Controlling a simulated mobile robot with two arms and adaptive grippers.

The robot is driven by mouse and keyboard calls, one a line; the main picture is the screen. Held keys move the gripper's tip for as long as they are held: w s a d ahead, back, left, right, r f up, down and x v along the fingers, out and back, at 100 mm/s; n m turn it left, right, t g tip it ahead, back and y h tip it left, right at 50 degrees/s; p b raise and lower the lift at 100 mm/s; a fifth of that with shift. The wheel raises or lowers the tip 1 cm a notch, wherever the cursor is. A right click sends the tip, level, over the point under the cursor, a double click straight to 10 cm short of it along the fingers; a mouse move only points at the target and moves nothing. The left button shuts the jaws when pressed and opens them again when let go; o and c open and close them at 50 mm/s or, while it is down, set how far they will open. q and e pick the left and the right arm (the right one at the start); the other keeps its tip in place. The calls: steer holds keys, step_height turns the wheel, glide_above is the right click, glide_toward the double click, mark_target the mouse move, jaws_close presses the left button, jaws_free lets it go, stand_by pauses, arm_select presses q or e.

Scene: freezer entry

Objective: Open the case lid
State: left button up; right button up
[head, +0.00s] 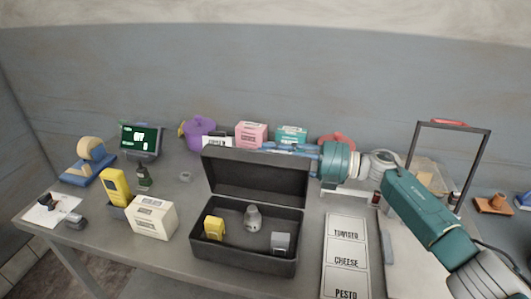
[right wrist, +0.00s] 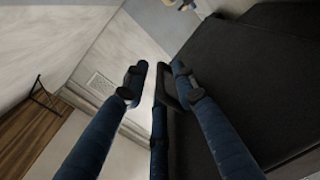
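The black case (head: 250,262) stands on the table with its lid (head: 255,172) raised, tilted slightly back. Inside are a yellow block (head: 214,228), a pale grey rounded item (head: 253,217) and a grey block (head: 281,243). My right gripper (head: 290,147) is at the lid's upper right edge, its blue fingers partly hidden behind the lid. In the right wrist view, the gripper (right wrist: 159,75) has its fingers apart, with a dark narrow part between them and the dark lid (right wrist: 250,80) to the right. Contact with the lid is unclear. My left gripper is not in view.
A white box (head: 152,218) and yellow device (head: 115,187) stand left of the case. Panels marked tomato, cheese and pesto (head: 345,258) lie to its right. Pink (head: 251,134) and teal (head: 291,133) boxes and a purple pot (head: 199,133) stand behind.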

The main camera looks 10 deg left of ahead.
steer(key=d, duration=1)
steer(key=shift+d, duration=0.3)
steer(key=shift+s, duration=0.1)
